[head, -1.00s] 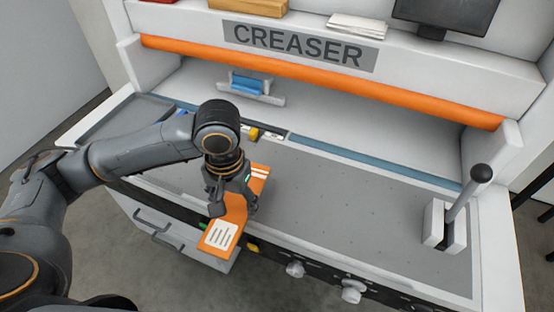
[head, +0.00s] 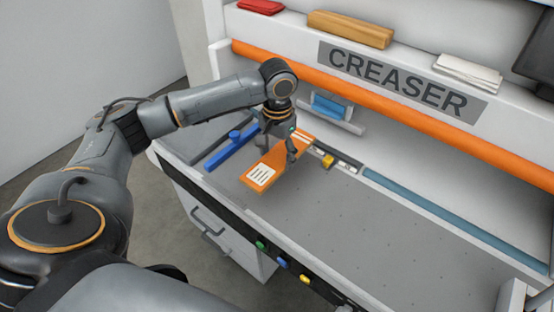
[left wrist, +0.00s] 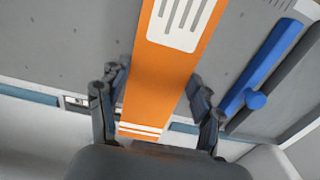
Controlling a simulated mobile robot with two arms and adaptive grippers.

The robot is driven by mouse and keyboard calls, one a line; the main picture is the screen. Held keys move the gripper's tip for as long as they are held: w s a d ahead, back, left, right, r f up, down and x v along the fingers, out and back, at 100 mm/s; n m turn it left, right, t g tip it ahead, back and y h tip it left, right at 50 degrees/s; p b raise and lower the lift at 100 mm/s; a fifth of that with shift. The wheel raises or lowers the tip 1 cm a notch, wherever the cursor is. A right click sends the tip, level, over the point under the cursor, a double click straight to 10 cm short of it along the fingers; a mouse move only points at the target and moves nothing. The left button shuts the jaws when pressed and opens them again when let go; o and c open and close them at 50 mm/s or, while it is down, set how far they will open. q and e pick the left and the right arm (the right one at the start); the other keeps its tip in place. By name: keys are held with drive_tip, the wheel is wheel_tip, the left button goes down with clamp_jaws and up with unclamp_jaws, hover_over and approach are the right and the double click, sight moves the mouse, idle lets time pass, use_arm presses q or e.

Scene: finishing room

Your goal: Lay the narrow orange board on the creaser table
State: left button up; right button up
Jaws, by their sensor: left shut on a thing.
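The narrow orange board (head: 262,172) has a white label with dark bars at one end and white stripes at the other. In the head view it is over the left part of the grey creaser table (head: 340,225). My left gripper (head: 278,150) is shut on the board near its striped end. In the left wrist view the board (left wrist: 165,85) runs between the two fingers (left wrist: 157,110). I cannot tell whether the board touches the table or hangs just above it. My right gripper is not in view.
A blue bar with a knob (head: 230,145) lies left of the board; it also shows in the left wrist view (left wrist: 262,85). A ruler strip with a yellow stop (head: 328,161) is behind the board. The table's middle is clear.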

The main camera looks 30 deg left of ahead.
sight(277, 153)
use_arm(q)
drive_tip(key=shift+w+a+f, duration=0.3)
drive_tip(key=shift+w+f, duration=0.15)
drive_tip(key=shift+f, duration=0.2)
drive_tip(key=shift+w+a+f, duration=0.3)
drive_tip(key=shift+w+f, duration=0.1)
drive_tip(key=shift+f, duration=0.2)
drive_tip(key=f, duration=0.1)
drive_tip(key=f+p, duration=0.1)
drive_tip(key=f, duration=0.1)
drive_tip(key=shift+w+a, duration=0.15)
drive_tip(key=shift+a, duration=0.1)
drive_tip(key=shift+f, duration=0.35)
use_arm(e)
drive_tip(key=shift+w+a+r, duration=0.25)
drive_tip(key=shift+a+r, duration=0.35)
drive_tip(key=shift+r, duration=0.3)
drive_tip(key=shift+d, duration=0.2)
use_arm(q)
drive_tip(key=o, duration=1.2)
drive_tip(key=shift+f, duration=0.1)
drive_tip(key=shift+c, duration=0.2)
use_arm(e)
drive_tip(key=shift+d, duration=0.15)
